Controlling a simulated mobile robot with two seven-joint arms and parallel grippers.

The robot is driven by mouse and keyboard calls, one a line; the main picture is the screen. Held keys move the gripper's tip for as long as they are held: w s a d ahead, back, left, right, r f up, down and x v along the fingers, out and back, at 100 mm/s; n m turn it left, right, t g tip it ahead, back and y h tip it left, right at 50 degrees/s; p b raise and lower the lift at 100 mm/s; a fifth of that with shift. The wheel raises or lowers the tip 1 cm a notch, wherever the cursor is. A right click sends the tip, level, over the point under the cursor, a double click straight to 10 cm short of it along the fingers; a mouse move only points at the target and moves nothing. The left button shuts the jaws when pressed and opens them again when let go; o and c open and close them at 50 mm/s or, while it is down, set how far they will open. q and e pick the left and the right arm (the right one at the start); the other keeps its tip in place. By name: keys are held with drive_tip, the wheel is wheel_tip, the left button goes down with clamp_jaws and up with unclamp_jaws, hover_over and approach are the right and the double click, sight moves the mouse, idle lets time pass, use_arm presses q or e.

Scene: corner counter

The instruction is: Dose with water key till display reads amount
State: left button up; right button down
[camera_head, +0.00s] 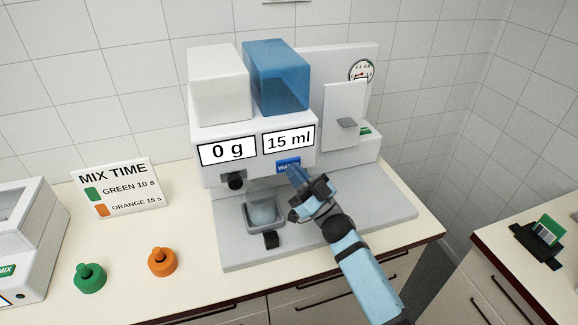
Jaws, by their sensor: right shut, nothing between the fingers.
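The dosing machine (200,165) stands on the counter with a white tank and a blue tank (278,78) on top. Its left display (227,151) reads 0 g and its right display (289,140) reads 15 ml. The blue water key (287,163) is below the right display, its label partly covered. My right gripper (295,174) is shut and empty, with its fingertips at the lower right of the key; I cannot tell whether they touch it. A clear cup (263,213) stands below the front of the machine, with bluish contents. My left gripper is out of view.
A sign (118,187) reads MIX TIME, green 10 s, orange 15 s. A green knob-like piece (89,278) and an orange one (162,262) stand on the counter. A white mixer (25,240) is at the left edge. A gap separates the right counter (500,240).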

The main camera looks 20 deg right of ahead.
drive_tip(key=shift+w, duration=0.3)
idle(0.5)
drive_tip(key=shift+s+p, duration=0.35)
drive_tip(key=shift+s, duration=0.6)
drive_tip(key=s+p, duration=0.1)
drive_tip(key=s, duration=0.4)
drive_tip(key=shift+d+p, duration=0.1)
drive_tip(key=shift+p, duration=0.3)
